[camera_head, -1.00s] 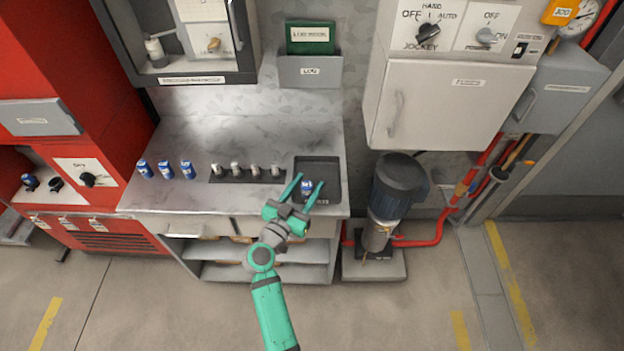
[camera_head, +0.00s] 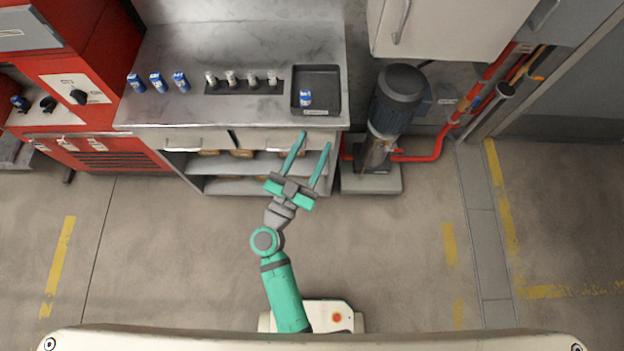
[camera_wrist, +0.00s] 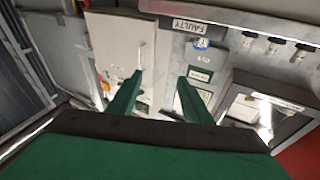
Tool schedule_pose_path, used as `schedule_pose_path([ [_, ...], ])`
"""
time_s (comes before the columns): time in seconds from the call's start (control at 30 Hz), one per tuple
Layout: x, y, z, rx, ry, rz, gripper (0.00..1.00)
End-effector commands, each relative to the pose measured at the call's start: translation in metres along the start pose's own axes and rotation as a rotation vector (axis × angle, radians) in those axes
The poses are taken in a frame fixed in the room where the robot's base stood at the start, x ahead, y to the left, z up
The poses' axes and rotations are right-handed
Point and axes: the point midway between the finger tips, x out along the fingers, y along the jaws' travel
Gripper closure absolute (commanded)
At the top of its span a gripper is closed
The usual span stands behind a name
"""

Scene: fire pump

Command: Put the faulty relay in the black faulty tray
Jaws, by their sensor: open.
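A blue and white relay (camera_head: 305,97) stands inside the black faulty tray (camera_head: 328,76) at the right end of the workbench. My gripper (camera_head: 316,140) is open and empty. It is in front of the bench's front edge, apart from the tray and the relay. In the wrist view my two green fingers (camera_wrist: 160,92) are spread with nothing between them.
Several silver relays (camera_head: 252,79) stand in a dark rack (camera_head: 219,88) left of the tray. Three blue relays (camera_head: 158,82) stand further left on the bench (camera_head: 215,45). A dark pump motor (camera_head: 398,97) stands right of the bench. The floor in front is clear.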

Motion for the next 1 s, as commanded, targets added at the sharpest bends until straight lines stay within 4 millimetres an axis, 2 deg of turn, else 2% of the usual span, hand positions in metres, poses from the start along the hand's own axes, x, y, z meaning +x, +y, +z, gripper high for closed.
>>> schedule_pose_path([
  [0.03, -0.015, 0.015, -0.005, -0.003, 0.015, -0.019, 0.55],
  [0.1, -0.033, 0.027, -0.014, 0.002, 0.038, -0.058, 0.55],
  [0.37, -0.101, 0.058, -0.037, -0.004, 0.016, -0.23, 0.55],
  [0.7, -0.193, 0.089, -0.04, -0.046, -0.243, -0.403, 0.55],
  [0.9, -0.23, 0.108, -0.038, -0.071, -0.402, -0.424, 0.55],
  [1.0, -0.238, 0.114, -0.038, -0.077, -0.443, -0.422, 0.55],
])
